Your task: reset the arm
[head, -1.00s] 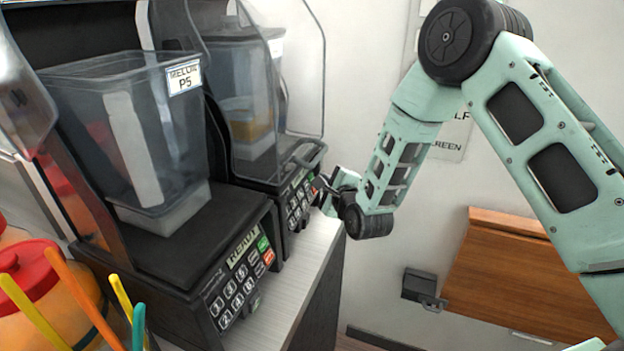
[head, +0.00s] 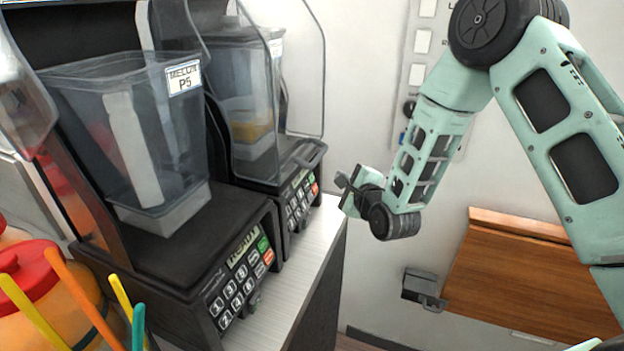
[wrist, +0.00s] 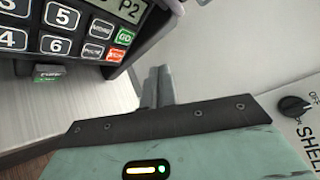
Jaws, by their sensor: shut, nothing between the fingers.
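The keypad of that machine (wrist: 75,30), with a P2 display and green and red keys, shows at the top left of the wrist view. My gripper is apart from the keypad, with a gap of open air between them in the head view.
A front machine (head: 215,270) with a clear jug (head: 140,150) labelled MELON P5 stands at left on the counter (head: 325,240). A red-lidded container (head: 35,285) and coloured straws are at lower left. A brown wooden panel (head: 530,280) and a wall panel with switches (head: 415,75) are at right.

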